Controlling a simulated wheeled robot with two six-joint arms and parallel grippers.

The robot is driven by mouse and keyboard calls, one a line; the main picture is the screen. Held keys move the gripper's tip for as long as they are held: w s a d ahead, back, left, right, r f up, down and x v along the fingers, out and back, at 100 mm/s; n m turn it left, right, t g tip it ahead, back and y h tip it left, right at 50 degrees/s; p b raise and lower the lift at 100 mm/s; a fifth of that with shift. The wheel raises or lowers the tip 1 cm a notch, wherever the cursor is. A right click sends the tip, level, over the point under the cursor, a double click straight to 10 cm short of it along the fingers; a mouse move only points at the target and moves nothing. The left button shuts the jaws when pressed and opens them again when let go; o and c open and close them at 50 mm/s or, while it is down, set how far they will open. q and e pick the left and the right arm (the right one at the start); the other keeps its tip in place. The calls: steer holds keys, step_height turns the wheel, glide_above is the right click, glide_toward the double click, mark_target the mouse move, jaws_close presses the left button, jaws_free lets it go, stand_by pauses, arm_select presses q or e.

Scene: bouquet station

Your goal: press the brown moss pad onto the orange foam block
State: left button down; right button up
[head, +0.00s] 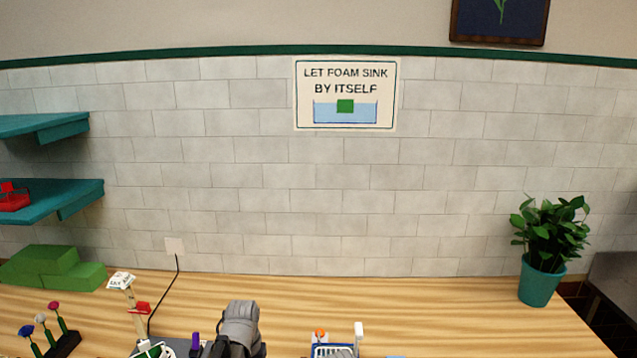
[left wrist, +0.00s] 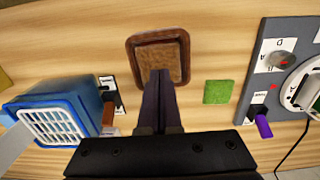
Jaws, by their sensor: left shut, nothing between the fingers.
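In the left wrist view a square brown piece (left wrist: 137,52) with a darker raised rim and a lighter brown middle lies on the wooden table; I cannot tell if it is the moss pad or a tray. My left gripper (left wrist: 160,74) is shut and empty, its fingertips over the near edge of this piece; contact is unclear. An orange-brown block (left wrist: 108,114) stands beside the blue basket; I cannot tell if it is the foam block. In the head view a small orange thing (head: 320,335) shows at the bottom edge.
The blue basket (left wrist: 60,107) has a white grid. A green pad (left wrist: 218,92) lies beside the brown piece. A grey panel (left wrist: 252,88) holds a purple part and a dial. Green blocks (head: 60,270), flowers in a stand (head: 65,343) and a potted plant (head: 541,285) stand farther out.

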arm_select(q)
steer(key=shift+f, duration=0.25)
steer(key=shift+f+b, duration=0.35)
steer(key=shift+b, duration=0.25)
steer(key=shift+s+f, duration=0.1)
steer(key=shift+f, duration=0.15)
stand_by(1.5)
steer(key=shift+r, duration=0.1)
steer(key=shift+r, duration=0.3)
steer(key=shift+r+p, duration=3.15)
steer(key=shift+p, duration=0.15)
